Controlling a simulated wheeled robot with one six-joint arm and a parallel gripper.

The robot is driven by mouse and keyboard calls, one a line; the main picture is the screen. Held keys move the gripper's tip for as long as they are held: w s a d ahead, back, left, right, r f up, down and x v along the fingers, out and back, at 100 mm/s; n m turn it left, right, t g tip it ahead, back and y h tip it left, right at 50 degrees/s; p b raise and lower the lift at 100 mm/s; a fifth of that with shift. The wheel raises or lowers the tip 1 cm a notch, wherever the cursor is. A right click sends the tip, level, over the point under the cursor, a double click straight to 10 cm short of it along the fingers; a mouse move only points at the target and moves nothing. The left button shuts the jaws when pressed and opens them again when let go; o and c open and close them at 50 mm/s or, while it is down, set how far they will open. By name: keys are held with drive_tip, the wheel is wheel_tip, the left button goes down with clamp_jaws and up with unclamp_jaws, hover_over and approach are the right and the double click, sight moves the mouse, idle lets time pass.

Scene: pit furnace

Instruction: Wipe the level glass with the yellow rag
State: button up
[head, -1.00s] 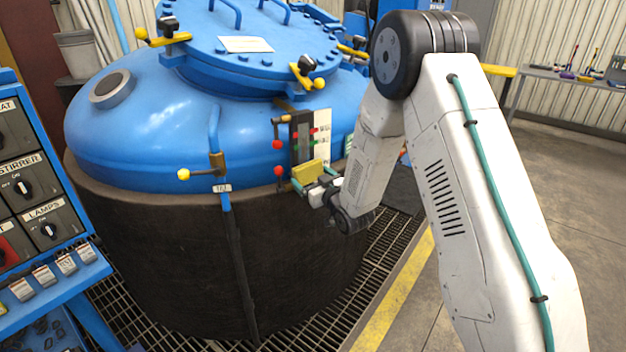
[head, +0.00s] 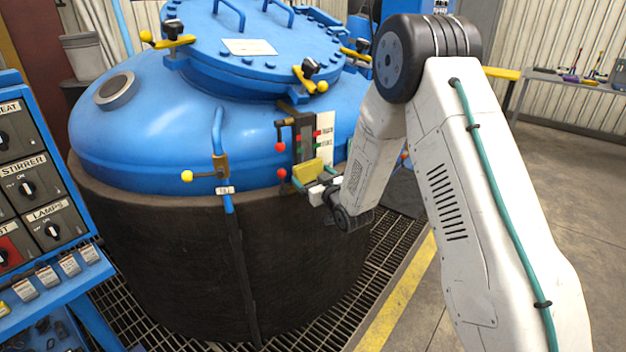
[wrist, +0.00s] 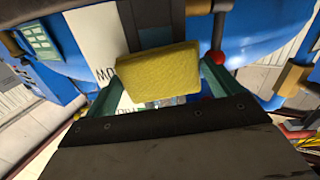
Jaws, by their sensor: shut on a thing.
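The yellow rag (head: 306,171) is a folded block held between the teal fingers of my gripper (head: 311,182). In the wrist view the rag (wrist: 158,74) fills the middle, with a finger on each side. The level glass (head: 306,140) is a dark upright gauge on the side of the blue vessel, with red and green marks and a white scale plate beside it. The rag is at the lower part of the gauge and hides it there. In the wrist view a dark strip of the gauge (wrist: 158,14) shows beyond the rag. I cannot tell whether they touch.
The blue vessel (head: 150,130) stands in a dark jacket over a floor grating. Red-knobbed valve levers (head: 281,147) stick out just left of the gauge, close to my gripper. A switch panel (head: 30,190) stands at far left. Open floor lies at right.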

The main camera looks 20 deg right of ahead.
sight(307, 143)
drive_tip(key=shift+r, duration=6.95)
drive_tip(key=shift+f, duration=2)
drive_tip(key=shift+w+f, duration=0.1)
drive_tip(key=shift+f, duration=5.05)
drive_tip(key=shift+v, duration=3)
drive_tip(key=shift+v, duration=1.5)
drive_tip(key=shift+f, duration=0.1)
